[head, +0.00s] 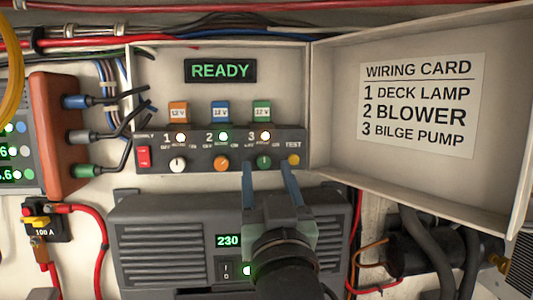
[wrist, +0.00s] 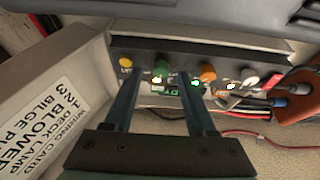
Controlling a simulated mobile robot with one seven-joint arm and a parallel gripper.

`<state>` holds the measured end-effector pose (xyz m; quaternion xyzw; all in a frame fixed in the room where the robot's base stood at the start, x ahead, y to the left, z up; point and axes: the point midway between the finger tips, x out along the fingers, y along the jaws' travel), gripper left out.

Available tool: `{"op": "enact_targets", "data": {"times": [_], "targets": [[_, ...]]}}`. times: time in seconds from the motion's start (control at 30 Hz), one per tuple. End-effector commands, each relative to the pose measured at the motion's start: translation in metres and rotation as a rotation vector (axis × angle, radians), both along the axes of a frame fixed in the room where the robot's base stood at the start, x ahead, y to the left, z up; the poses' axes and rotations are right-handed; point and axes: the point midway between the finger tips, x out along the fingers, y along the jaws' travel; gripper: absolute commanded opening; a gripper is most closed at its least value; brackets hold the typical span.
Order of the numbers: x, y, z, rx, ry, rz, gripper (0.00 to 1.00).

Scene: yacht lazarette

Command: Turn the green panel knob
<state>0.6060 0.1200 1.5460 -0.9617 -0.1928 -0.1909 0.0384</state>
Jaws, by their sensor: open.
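The green knob (head: 264,161) sits on the dark control panel below the number 3, between the orange knob (head: 221,163) and the yellow test button (head: 294,159). My gripper (head: 266,168) is open, with one blue-grey finger on each side of the green knob in the picture. In the wrist view, the green knob (wrist: 161,68) shows between and just past the fingertips of my gripper (wrist: 162,84). A gap shows on both sides of it, and nothing is held. I cannot tell the knob's exact pointer angle.
A white knob (head: 178,164) and a red switch (head: 144,157) are further left on the panel. A display (head: 220,70) reads READY. An open cover with a wiring card (head: 420,104) stands at the right. A grey 230 unit (head: 160,245) lies below.

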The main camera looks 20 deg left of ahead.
Motion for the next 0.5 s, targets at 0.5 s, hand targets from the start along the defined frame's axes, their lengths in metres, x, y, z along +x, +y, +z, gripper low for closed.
{"op": "enact_targets", "data": {"times": [0.5], "targets": [[0.011, 0.005, 0.0047, -0.001, -0.001, 0.001, 0.49]]}}
